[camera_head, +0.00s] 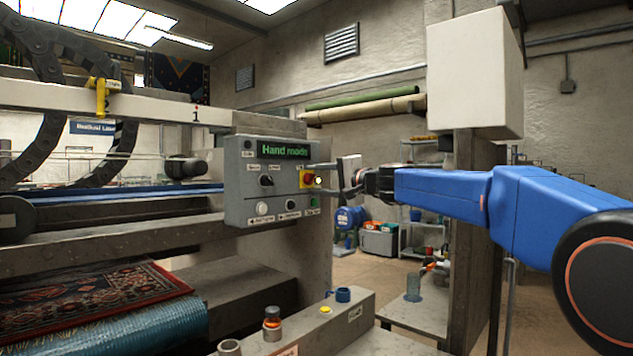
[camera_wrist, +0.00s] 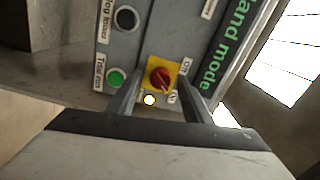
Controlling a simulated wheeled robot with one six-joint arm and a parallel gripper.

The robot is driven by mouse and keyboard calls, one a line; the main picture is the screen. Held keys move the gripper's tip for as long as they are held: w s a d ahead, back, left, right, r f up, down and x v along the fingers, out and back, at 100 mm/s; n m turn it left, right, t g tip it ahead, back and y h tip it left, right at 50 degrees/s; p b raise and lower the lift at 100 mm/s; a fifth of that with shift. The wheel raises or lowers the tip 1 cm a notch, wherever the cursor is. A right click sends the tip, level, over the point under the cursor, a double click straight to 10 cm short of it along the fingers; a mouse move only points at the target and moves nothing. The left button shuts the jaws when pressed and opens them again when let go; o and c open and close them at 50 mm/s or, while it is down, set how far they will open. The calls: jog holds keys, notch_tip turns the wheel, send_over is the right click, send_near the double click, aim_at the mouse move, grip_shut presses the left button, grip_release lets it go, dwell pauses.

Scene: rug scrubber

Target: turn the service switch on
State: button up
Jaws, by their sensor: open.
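The grey control panel (camera_head: 240,200) is on the machine's right end, its display reading "Hand mode". On its right side is a red rotary knob on a yellow plate (camera_head: 306,181), the likely service switch; its label is not legible. In the wrist view the red knob (camera_wrist: 160,77) has its pointer lying diagonally, with a small lit pale lamp (camera_wrist: 150,100) beside the plate. My gripper (camera_head: 319,179) is open in front of the panel. In the wrist view its two fingers (camera_wrist: 160,82) stand either side of the knob; I cannot tell whether they touch it.
A black selector knob (camera_head: 266,181), a white button (camera_head: 262,208) and a green button (camera_wrist: 115,78) share the panel. A grey ledge (camera_head: 345,312) with small bottles stands below. A pillar with a pale box (camera_head: 475,70) rises behind my arm.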

jog(key=v, duration=1.7)
jog(key=shift+s+f, duration=0.1)
jog(key=shift+f, duration=0.05)
jog(key=s+d+f+n+g+h, duration=0.2)
jog(key=s+d+f+h, duration=0.15)
jog(key=s+f, duration=0.8)
jog(key=s+d+f+n+g+h, duration=0.2)
jog(key=s+d+f+h, duration=0.15)
jog(key=s+f, duration=0.85)
jog(key=s+d+f+n+g+h, duration=0.1)
jog(key=s+d+f+h, duration=0.2)
jog(key=s+d+f, duration=0.4)
jog(key=s+d+f+g+h, duration=0.1)
jog(key=s+d+f+h, duration=0.3)
jog(key=s+d+f, duration=0.4)
jog(key=s+f, duration=0.3)
jog(key=f, duration=0.3)
jog(key=shift+d+f+n, duration=0.2)
jog(key=shift+f+n, duration=0.2)
jog(key=shift+s, duration=0.15)
